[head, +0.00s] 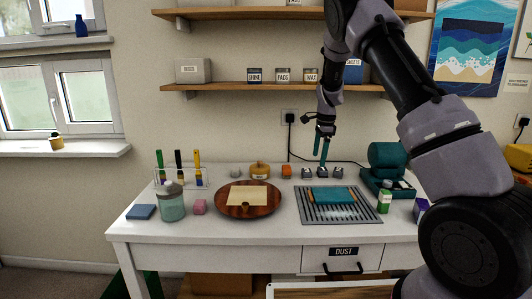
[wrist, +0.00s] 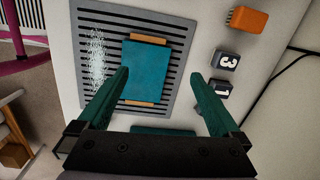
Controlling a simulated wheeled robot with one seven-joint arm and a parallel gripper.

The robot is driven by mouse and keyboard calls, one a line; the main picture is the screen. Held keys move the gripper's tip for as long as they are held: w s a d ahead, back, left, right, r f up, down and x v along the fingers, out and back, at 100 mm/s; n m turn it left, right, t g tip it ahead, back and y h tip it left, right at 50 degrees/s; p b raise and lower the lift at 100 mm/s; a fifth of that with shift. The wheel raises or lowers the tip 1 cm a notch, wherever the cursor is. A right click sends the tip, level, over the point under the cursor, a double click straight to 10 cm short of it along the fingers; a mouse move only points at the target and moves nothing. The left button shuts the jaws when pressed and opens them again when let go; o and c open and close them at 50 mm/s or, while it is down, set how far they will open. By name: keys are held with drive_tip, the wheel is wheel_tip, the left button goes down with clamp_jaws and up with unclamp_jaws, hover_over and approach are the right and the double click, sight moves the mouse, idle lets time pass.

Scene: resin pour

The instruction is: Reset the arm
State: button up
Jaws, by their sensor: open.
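My gripper (head: 321,158) hangs from my arm above the back of the white table, near the small numbered blocks. It points down and holds nothing. In the wrist view my gripper (wrist: 160,76) shows two teal fingers spread wide apart. Below and beyond them, a teal slab with wooden strips (wrist: 155,70) lies on a slotted grey grate (wrist: 180,25). The slab also shows in the head view (head: 333,195), apart from the gripper. White dust (wrist: 97,60) lies on the grate beside it.
Several small grey blocks (wrist: 227,62) and an orange block (wrist: 252,20) sit near the gripper. A teal machine (head: 387,155) stands at the back right. A round wooden board (head: 262,210) and a jar (head: 172,205) are at the left. Shelves (head: 280,87) hang behind.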

drive_tip(key=s+d+r+n+t+y, duration=0.1)
drive_tip(key=s+d+r+n+t, duration=0.15)
drive_tip(key=s+r, duration=0.7)
drive_tip(key=s+d+r+n+t+y, duration=0.1)
drive_tip(key=s+r+n, duration=0.2)
drive_tip(key=s+r, duration=0.7)
drive_tip(key=s+r+n+t, duration=0.1)
drive_tip(key=s+r+n, duration=0.2)
drive_tip(key=s, duration=0.6)
drive_tip(key=s+d+r+n+t, duration=0.1)
drive_tip(key=s+r+n, duration=0.3)
drive_tip(key=s, duration=0.5)
drive_tip(key=shift+s+t+h, duration=0.25)
drive_tip(key=shift+t+h, duration=0.15)
drive_tip(key=shift+t, duration=0.15)
